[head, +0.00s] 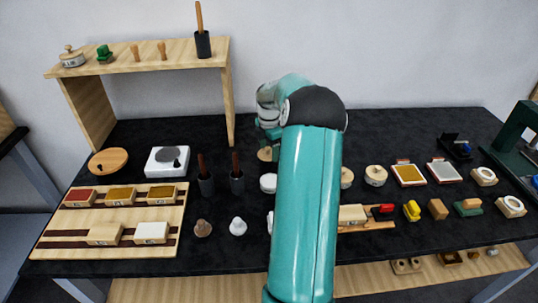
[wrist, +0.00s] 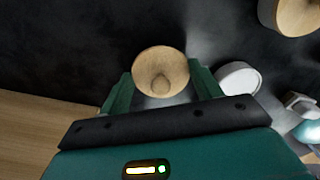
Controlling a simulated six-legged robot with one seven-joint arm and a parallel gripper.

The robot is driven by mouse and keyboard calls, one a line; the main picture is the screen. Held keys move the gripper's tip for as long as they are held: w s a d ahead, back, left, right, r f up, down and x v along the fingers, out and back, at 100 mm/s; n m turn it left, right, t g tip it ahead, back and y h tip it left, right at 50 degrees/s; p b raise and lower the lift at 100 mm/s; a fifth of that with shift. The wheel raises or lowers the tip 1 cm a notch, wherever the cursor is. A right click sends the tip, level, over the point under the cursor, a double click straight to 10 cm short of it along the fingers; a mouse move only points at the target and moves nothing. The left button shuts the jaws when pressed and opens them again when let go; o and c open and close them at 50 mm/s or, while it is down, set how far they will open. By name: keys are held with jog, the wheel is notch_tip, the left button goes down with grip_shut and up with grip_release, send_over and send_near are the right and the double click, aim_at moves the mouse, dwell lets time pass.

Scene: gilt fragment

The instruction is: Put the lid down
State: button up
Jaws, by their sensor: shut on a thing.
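A round pale wooden lid (wrist: 160,66) with a small knob shows in the wrist view, between the two green fingers of my gripper (wrist: 160,88). My gripper is shut on it. A pale grey surface shows just below the lid's near edge; I cannot tell whether the lid touches anything under it. In the head view my teal arm hides the gripper. A wooden round piece (head: 265,154) shows at the arm's left edge; I cannot tell whether it is the held lid.
In the wrist view, a white round piece (wrist: 239,78) lies right of the fingers, with a wood-topped jar (wrist: 297,14) beyond. A wooden surface (wrist: 35,130) is at lower left. In the head view, a wooden shelf (head: 150,56) stands left and dark pots (head: 237,183) stand nearby.

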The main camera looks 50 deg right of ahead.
aim_at(269, 151)
jog(key=shift+f, duration=1.35)
jog(key=shift+f, duration=0.1)
jog(key=o, duration=1)
jog(key=shift+c, duration=0.2)
